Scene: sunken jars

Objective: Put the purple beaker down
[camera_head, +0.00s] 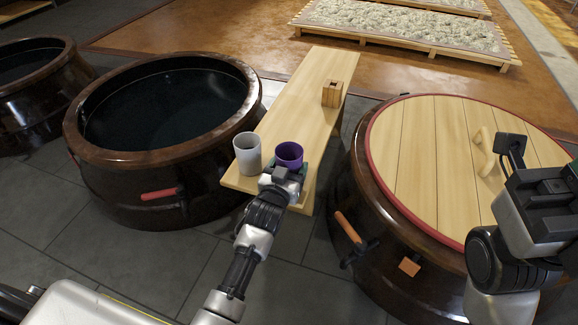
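The purple beaker (289,155) is upright at the near end of the wooden bench (302,100). My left gripper (286,172) is at its near side, with its fingers around the beaker. The gripper hides the beaker's lower part, so I cannot tell whether its base touches the bench. A pale grey beaker (247,153) stands just left of it. My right gripper (512,150) is over the lidded jar at the right; its fingers are not clear enough to show whether it is open or shut.
A large open brown jar (95,160) with dark contents is left of the bench, and another (40,85) is farther left. A wooden-lidded jar (430,160) is at the right. A small wooden block (332,94) stands on the bench, whose middle is clear.

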